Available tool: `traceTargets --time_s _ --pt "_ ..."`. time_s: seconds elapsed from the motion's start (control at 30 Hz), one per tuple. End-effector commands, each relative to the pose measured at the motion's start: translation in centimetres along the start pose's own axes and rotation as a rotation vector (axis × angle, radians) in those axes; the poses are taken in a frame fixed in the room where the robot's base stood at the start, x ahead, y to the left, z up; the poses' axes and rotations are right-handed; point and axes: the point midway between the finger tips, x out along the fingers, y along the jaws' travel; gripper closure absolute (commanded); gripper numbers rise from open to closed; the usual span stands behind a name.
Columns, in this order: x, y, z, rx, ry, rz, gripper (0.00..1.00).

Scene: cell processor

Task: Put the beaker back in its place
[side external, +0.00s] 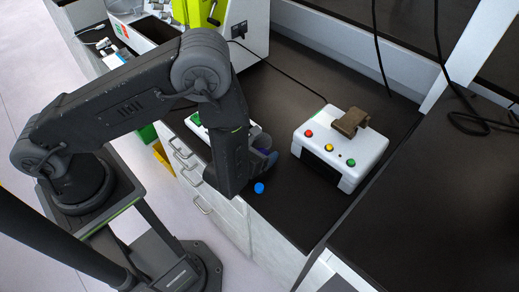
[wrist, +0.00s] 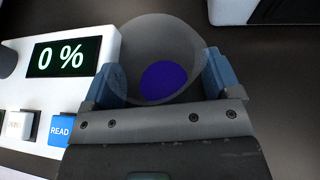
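The beaker (wrist: 158,35) is a clear, greyish cup with purple-blue liquid in its bottom, seen from above in the wrist view. My gripper (wrist: 164,75) has its two blue fingers on opposite sides of the beaker, against its walls. In the side view, my gripper (side external: 264,160) is low over the dark bench near its front edge; the beaker there is mostly hidden by the arm. A white meter (wrist: 75,85) with a "0 %" display and a blue READ button stands just left of the beaker in the wrist view.
A white box (side external: 340,150) with red, yellow and green buttons and a brown bracket on top stands to the right on the bench. A larger white machine (side external: 250,30) stands at the back. A small blue round object (side external: 259,188) shows below the gripper. Dark bench lies between.

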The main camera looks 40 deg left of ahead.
Motion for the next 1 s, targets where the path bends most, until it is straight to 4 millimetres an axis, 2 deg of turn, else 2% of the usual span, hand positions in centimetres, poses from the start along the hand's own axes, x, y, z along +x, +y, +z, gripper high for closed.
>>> traceTargets --time_s 0.27,0.37,0.8,1.0 --pt "-0.1 0.0 0.2 -0.001 -0.001 0.0 0.17" --pt "-0.9 -0.1 0.3 0.001 0.001 -0.002 0.17" --pt "-9.5 -0.1 0.3 0.001 -0.001 -0.006 0.17" --pt "-11.7 -0.1 0.3 0.0 -0.001 -0.004 0.17"
